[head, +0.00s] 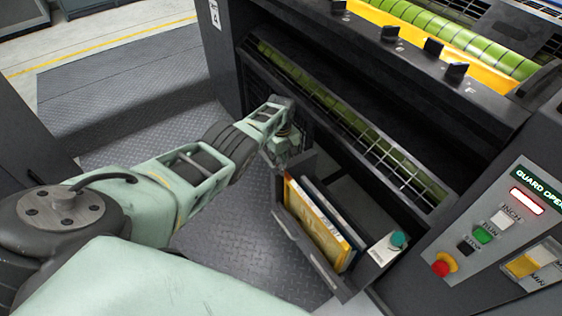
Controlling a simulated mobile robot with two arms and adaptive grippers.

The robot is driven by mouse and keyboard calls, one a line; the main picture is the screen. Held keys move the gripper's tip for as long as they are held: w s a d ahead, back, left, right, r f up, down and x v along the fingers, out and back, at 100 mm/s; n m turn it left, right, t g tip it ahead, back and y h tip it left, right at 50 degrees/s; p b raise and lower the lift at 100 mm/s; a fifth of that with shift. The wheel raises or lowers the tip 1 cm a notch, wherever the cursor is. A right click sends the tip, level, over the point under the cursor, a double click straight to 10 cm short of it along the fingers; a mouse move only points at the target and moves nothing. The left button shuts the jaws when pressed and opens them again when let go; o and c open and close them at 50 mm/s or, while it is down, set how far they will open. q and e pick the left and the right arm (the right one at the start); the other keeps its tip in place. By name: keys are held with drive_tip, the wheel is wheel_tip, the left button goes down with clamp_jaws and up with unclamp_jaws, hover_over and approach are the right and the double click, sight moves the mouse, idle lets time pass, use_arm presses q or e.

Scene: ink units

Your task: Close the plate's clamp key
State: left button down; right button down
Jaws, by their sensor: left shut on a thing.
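The yellow plate (385,20) lies along the green-yellow cylinder (455,42) at the top of the press. Several black clamp keys stand in a row along the dark bar in front of it, among them one nearer key (455,73) and one farther key (390,33). I cannot tell which of them is open. My left gripper (283,152) is low in front of the press, well below and left of the keys. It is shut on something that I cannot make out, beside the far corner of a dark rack. My right gripper is not in view.
A control panel (505,215) with a lit guard sign stands at right. A lower roller (345,120) sits behind a grid. Floor at left is clear.

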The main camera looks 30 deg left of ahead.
use_arm(q)
drive_tip(key=shift+w+r, duration=0.1)
idle(0.4)
drive_tip(key=c, duration=1.7)
unclamp_jaws()
drive_tip(key=shift+r, duration=0.65)
wheel_tip(320, 180, up, 11)
drive_tip(key=shift+f, duration=0.2)
